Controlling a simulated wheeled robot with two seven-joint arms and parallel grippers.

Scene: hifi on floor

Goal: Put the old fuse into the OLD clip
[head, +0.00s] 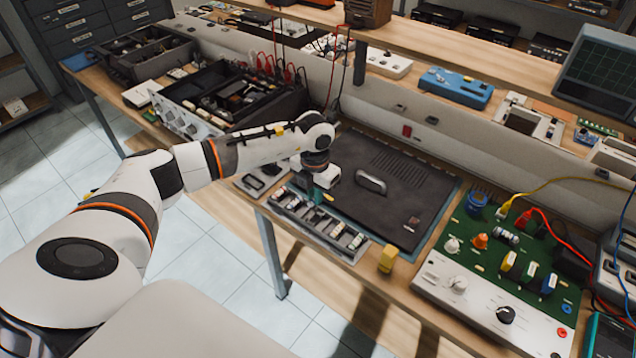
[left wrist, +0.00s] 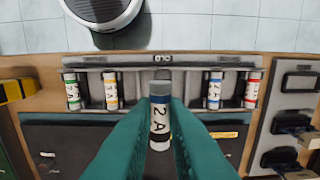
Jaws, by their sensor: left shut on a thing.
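In the left wrist view the old fuse (left wrist: 160,128), a white tube with a blue band and "2 A" on it, is between the teal fingers of my left gripper (left wrist: 160,108). The fuse rack (left wrist: 135,62) lies just beyond it. The OLD label (left wrist: 162,58), upside down in this view, is at the rack's middle, in line with the fuse. The fuse hides part of the clip there; I cannot tell whether they touch. In the head view my left gripper (head: 314,192) is over the rack (head: 348,248) and hides part of it. My right gripper is not in view.
Banded fuses (left wrist: 110,90) stand in the rack on both sides of the middle. A black panel with a handle (head: 372,182) lies behind the rack. A yellow block (head: 388,260) is right of the rack; a green circuit board (head: 490,235) is farther right. A small switch block (head: 262,180) is left.

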